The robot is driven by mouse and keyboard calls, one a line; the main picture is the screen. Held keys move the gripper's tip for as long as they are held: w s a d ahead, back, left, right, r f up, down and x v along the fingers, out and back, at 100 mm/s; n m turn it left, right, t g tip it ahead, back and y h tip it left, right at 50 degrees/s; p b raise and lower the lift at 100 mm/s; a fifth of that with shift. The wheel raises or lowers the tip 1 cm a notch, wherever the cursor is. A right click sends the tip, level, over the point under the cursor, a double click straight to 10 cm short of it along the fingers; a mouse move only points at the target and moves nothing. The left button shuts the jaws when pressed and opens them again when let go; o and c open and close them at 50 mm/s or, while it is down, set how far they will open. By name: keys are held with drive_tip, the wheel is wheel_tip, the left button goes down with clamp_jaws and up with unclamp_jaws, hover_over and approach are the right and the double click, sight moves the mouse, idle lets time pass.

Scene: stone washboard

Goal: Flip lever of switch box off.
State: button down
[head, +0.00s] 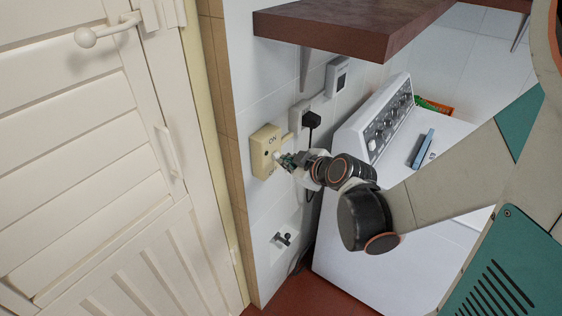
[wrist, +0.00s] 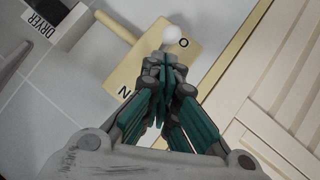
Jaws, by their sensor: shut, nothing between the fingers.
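The yellow switch box (head: 262,152) is on the white tiled wall beside the door, with "ON" at its upper part and a partly hidden label lower down. It also shows in the wrist view (wrist: 200,52). A white ball knob (wrist: 174,34), seemingly the lever's end, sits just past my fingertips, near a letter "O". My gripper (head: 287,160) is in front of the box, with its fingers shut and empty. The fingers (wrist: 165,65) also show in the wrist view and hide part of the box and the lever's shaft. I cannot tell whether they touch the knob.
A yellow bar (wrist: 115,27) sticks out from the box's side. A black plug in a socket (head: 311,119) is to the right, and a brown shelf (head: 370,30) hangs above. A white washing machine (head: 400,125) stands at right. The cream door (head: 95,150) is at left.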

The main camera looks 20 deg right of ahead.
drive_tip(key=shift+s+f+b, duration=0.15)
drive_tip(key=shift+f+b, duration=0.65)
drive_tip(key=shift+b, duration=0.1)
drive_tip(key=shift+f, duration=0.1)
